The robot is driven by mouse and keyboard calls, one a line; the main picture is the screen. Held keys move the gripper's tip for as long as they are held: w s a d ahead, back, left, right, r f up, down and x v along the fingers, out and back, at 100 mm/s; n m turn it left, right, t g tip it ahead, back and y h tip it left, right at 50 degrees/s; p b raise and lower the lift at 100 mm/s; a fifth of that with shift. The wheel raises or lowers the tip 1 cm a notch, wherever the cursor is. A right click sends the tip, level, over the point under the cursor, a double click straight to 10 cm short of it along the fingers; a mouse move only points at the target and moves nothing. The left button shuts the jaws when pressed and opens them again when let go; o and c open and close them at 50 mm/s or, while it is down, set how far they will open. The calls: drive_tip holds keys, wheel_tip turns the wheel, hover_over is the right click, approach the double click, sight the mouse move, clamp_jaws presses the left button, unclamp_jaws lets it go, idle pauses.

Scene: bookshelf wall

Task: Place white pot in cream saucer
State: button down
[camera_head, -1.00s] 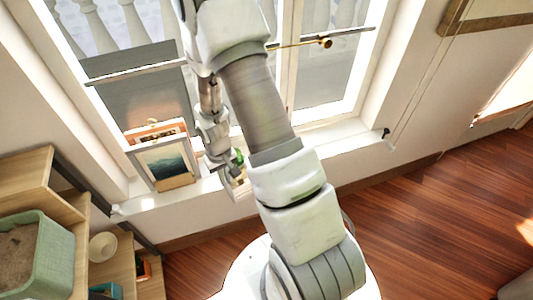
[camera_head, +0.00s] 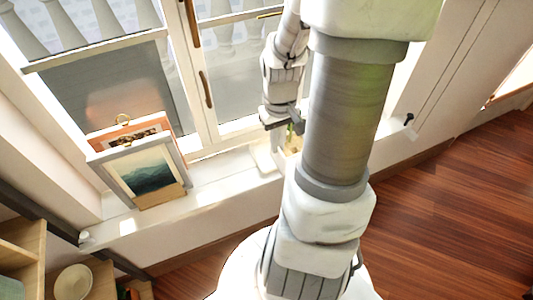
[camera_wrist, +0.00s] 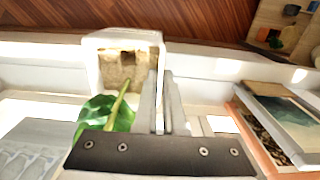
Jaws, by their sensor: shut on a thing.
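The white pot (camera_wrist: 92,64) is square, with tan soil and a green-leaved plant. In the wrist view it is at the fingertips of my gripper (camera_wrist: 160,76), which is shut on its right-hand rim. In the head view my gripper (camera_head: 288,124) is by the window sill, and only a small part of the pot (camera_head: 292,145) and some green show beside my arm. Whether the pot touches the sill cannot be told. A round cream dish (camera_head: 73,282), which may be the cream saucer, is on the wooden shelf at the lower left.
Framed pictures (camera_head: 140,168) lean on the sill (camera_head: 232,187) left of my gripper; they also show in the wrist view (camera_wrist: 285,122). The sill between them and the pot looks clear. The window (camera_head: 203,80) is behind. A wooden shelf (camera_head: 25,240) stands at lower left.

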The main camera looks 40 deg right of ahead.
drive_tip(key=w+d+f+b, duration=0.2)
drive_tip(key=w+f+b, duration=0.3)
drive_tip(key=w+f, duration=0.6)
drive_tip(key=shift+w+d, duration=0.15)
drive_tip(key=shift+d, duration=0.05)
drive_tip(key=shift+f+b, duration=0.15)
drive_tip(key=shift+b, duration=0.25)
drive_tip(key=c, duration=1)
unclamp_jaws()
wheel_tip(320, 180, up, 12)
drive_tip(key=p, duration=0.4)
drive_tip(key=shift+r, duration=0.2)
